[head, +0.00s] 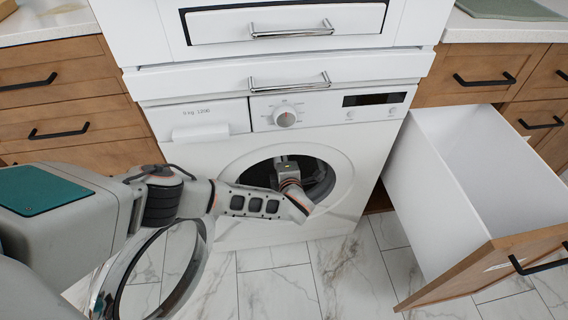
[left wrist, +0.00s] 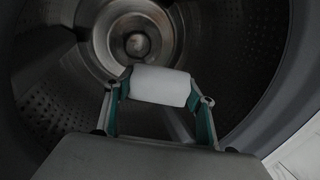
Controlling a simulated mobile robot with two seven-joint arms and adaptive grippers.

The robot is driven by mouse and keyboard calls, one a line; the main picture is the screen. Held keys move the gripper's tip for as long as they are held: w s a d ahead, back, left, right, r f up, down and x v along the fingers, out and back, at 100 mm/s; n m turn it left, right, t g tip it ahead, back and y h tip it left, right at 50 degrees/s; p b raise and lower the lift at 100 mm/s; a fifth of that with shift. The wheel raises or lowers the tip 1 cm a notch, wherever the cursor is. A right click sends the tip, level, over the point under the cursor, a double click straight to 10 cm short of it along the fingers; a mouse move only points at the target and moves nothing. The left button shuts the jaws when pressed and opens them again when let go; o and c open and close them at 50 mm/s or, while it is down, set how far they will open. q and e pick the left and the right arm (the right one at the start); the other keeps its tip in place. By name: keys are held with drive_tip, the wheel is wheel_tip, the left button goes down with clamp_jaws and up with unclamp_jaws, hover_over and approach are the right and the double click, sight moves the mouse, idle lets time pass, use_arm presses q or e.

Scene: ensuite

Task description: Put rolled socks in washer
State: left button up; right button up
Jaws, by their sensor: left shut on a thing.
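The white washer (head: 370,145) stands in the middle of the head view, with its round door (head: 204,250) swung open to the left, partly behind my arm. My left gripper (head: 286,165) reaches into the washer opening. In the left wrist view it is shut on a white rolled sock pair (left wrist: 160,85), held across between the two fingers. The sock is inside the metal drum (left wrist: 245,75), in front of the drum's back centre, and appears clear of the walls. The sock is hidden in the head view. My right gripper is in neither view.
A large white drawer (head: 440,185) with a wooden front is pulled out right of the washer and looks empty where visible. Wooden cabinets flank both sides. A white drawer (head: 290,75) sits above the washer. Marble floor (head: 290,285) is clear in front.

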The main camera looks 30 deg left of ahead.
use_arm(q)
drive_tip(key=shift+w+a, duration=0.1)
drive_tip(key=shift+w, duration=0.05)
drive_tip(key=o, duration=1)
drive_tip(key=shift+o, duration=0.8)
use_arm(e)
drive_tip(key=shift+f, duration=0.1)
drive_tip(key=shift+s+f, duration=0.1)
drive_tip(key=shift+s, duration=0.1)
use_arm(q)
drive_tip(key=f+p+v, duration=0.2)
drive_tip(key=p+v, duration=0.1)
drive_tip(key=v, duration=0.8)
drive_tip(key=s+d+f+p+v, duration=0.1)
drive_tip(key=f+p+v, duration=0.2)
drive_tip(key=v, duration=0.8)
drive_tip(key=shift+s+d, duration=0.2)
drive_tip(key=shift+s, duration=0.35)
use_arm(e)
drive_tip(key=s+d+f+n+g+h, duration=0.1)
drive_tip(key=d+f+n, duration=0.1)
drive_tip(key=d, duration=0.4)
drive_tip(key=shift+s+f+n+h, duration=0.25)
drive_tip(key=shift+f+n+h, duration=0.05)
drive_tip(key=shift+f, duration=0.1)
